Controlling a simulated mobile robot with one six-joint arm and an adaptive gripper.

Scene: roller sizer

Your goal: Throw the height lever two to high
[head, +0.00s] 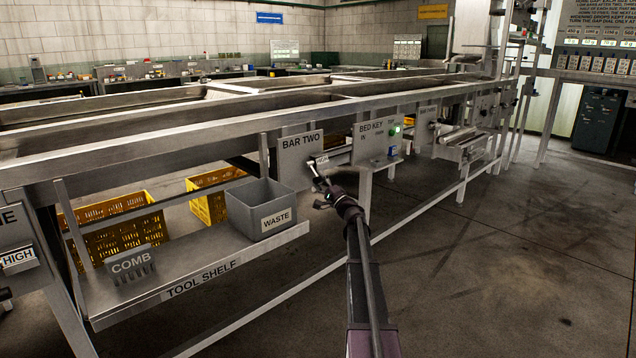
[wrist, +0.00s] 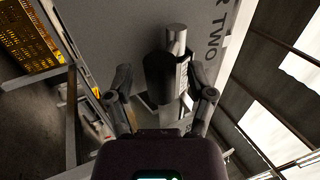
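The plate marked BAR TWO (head: 298,152) hangs under the long frame at mid picture. A pale lever (head: 313,168) sticks out from its lower right. A small label (head: 323,159) beside it is too small to read surely. My gripper (head: 322,188) is at the lever in the head view.
A tool shelf (head: 200,281) lies left, with a grey waste bin (head: 238,216) and a comb holder (head: 131,265). The BED KEY panel (head: 372,131) is close right of the lever. A frame leg (head: 365,197) stands near my arm. Open floor lies right.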

